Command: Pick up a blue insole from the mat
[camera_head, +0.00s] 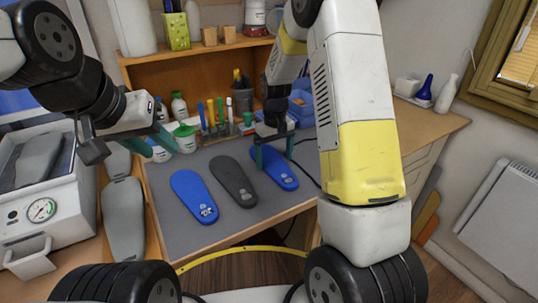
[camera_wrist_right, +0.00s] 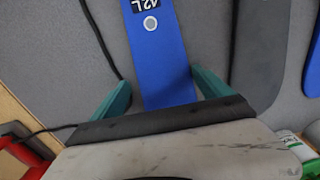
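Two blue insoles and a dark grey insole (camera_head: 233,181) lie on the grey mat (camera_head: 285,212). One blue insole (camera_head: 193,194) is left of the grey one. The other blue insole (camera_head: 282,172) is to its right, partly behind my right gripper (camera_head: 273,150). In the right wrist view, that blue insole (camera_wrist_right: 158,45), marked "42L", runs between the two teal fingers of my open right gripper (camera_wrist_right: 161,93).
Bottles (camera_head: 180,108), markers (camera_head: 222,112) and a pen cup (camera_head: 242,97) stand along the back of the mat. A white machine with a gauge (camera_head: 40,209) is at the left. A black cable (camera_head: 305,176) lies near the right blue insole. The mat's front is clear.

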